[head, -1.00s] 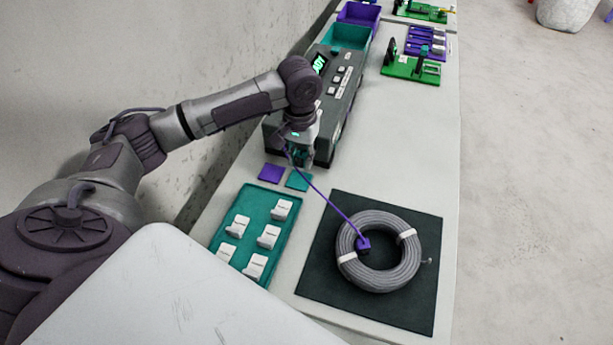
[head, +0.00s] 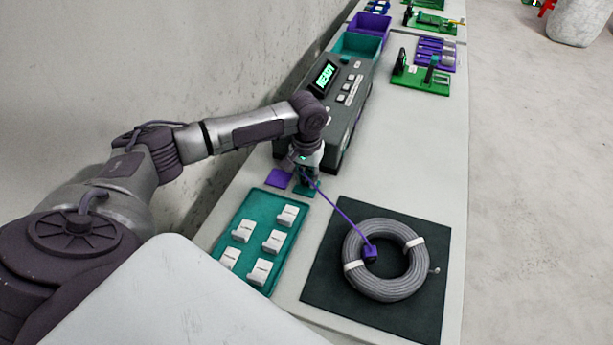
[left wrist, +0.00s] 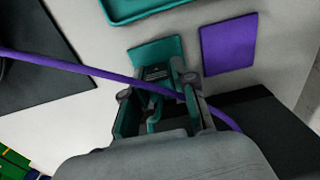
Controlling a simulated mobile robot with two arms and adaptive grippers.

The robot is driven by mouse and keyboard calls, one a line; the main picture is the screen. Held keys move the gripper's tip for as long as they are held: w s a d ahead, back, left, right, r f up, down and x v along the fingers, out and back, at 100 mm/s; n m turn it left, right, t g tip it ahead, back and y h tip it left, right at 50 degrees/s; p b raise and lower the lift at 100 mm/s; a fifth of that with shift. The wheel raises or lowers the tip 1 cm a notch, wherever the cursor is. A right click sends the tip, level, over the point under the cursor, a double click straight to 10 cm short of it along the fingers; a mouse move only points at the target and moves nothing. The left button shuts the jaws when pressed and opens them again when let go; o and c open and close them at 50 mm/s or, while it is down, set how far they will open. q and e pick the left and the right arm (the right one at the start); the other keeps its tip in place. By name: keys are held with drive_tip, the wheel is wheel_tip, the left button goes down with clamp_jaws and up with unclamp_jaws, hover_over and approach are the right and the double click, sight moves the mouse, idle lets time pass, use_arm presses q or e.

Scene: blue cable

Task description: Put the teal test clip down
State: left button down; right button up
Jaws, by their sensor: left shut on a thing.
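My left gripper (head: 304,180) is low over the teal square pad (head: 303,190) in front of the tester and hides part of it. In the left wrist view it is shut on the teal test clip (left wrist: 155,114), whose dark end lies over the near edge of the teal pad (left wrist: 146,52). I cannot tell whether the clip touches the pad. A purple lead (head: 337,208) runs from a purple clip (head: 370,254) on the cable coil (head: 352,270) up to the gripper; it crosses the gripper in the left wrist view (left wrist: 80,68). My right gripper is not in view.
A purple pad (head: 279,178) lies just left of the teal one. The grey tester (head: 345,115) stands behind. A teal tray (head: 257,213) with several white pieces is in front, and a dark mat (head: 325,280) bears the coil.

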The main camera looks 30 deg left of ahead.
sight(307, 175)
use_arm(q)
drive_tip(key=shift+s+f, duration=0.1)
drive_tip(key=shift+f, duration=0.45)
drive_tip(key=c, duration=0.9)
unclamp_jaws()
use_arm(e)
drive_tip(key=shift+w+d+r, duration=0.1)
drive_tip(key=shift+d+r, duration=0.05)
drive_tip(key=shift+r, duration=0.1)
use_arm(q)
drive_tip(key=shift+r, duration=0.25)
wheel_tip(307, 175, up, 13)
drive_tip(key=shift+f, duration=0.1)
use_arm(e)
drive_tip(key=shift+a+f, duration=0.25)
